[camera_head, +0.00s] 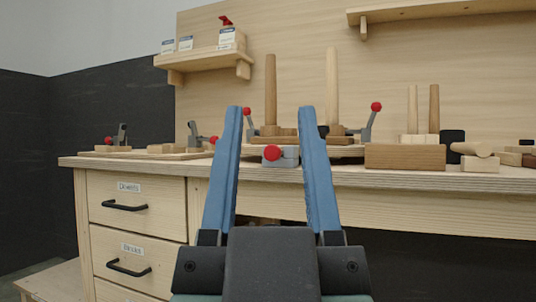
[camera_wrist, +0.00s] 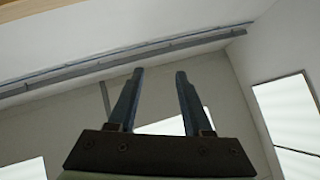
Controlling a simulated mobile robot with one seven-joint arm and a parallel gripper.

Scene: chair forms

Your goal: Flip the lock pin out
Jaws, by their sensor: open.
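A grey block with a red round knob (camera_head: 271,153) sits at the front edge of the workbench, in the middle of the head view. It looks like the lock pin's housing, but I cannot tell for sure. My gripper (camera_head: 270,108) is open and empty, with two blue fingers pointing up. In the picture the knob shows between the fingers, farther off at the bench, and nothing touches it. In the wrist view, my gripper (camera_wrist: 160,72) is open against the ceiling and walls, with no task object there.
The workbench (camera_head: 410,178) holds wooden posts, blocks and grey levers with red knobs, one at right (camera_head: 376,107). A brown wooden block (camera_head: 405,157) lies right of the knob. Drawers (camera_head: 135,207) are at left below. A shelf (camera_head: 208,60) hangs above left.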

